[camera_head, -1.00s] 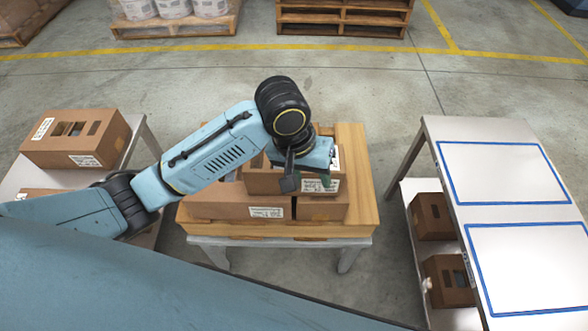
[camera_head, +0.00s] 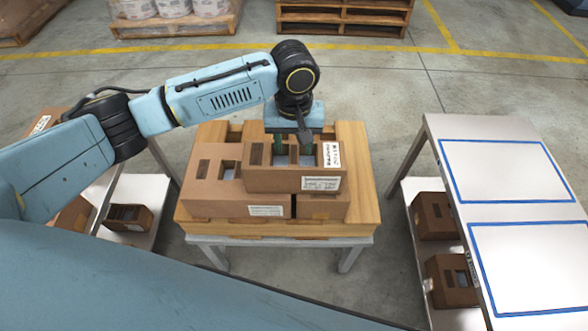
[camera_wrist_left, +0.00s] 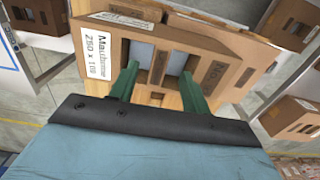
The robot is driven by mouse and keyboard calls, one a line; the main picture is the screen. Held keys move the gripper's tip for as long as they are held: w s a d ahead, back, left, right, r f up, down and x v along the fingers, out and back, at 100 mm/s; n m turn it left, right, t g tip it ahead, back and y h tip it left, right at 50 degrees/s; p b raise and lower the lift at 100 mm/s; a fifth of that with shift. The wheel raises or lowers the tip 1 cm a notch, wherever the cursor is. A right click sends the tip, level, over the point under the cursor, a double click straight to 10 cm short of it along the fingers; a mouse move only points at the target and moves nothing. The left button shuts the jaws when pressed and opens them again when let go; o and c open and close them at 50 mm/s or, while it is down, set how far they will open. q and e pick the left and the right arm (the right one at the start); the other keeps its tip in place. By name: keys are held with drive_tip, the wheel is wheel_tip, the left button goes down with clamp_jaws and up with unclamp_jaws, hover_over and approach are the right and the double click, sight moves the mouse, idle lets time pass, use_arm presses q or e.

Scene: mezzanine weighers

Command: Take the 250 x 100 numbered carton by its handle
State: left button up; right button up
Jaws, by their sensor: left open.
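The brown carton (camera_head: 270,182) with two openings in its top lies uppermost on the stack in the head view. In the left wrist view the carton (camera_wrist_left: 210,49) has a white label (camera_wrist_left: 105,43) reading "250 x 1" and a cut-off digit. Its handle (camera_wrist_left: 157,62) is the strip between the two openings. My left gripper (camera_head: 291,147) is over the carton's top, fingers pointing down. In the wrist view the left gripper (camera_wrist_left: 158,76) is open, one green finger at each opening, either side of the strip. I cannot tell how deep the fingertips are. My right gripper is not in view.
Other cartons (camera_head: 228,205) lie under and beside it on a wooden pallet (camera_head: 362,185). A table with blue-outlined areas (camera_head: 500,172) stands at right, with cartons (camera_head: 434,216) on its lower shelf. Another table is at left, partly behind my arm. Floor between tables is clear.

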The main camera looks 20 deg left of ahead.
sight(294, 157)
use_arm(q)
wheel_tip(294, 157, down, 5)
drive_tip(key=shift+w+b, duration=0.1)
drive_tip(key=shift+b, duration=0.6)
drive_tip(key=shift+f, duration=0.3)
drive_tip(key=c, duration=1)
clamp_jaws()
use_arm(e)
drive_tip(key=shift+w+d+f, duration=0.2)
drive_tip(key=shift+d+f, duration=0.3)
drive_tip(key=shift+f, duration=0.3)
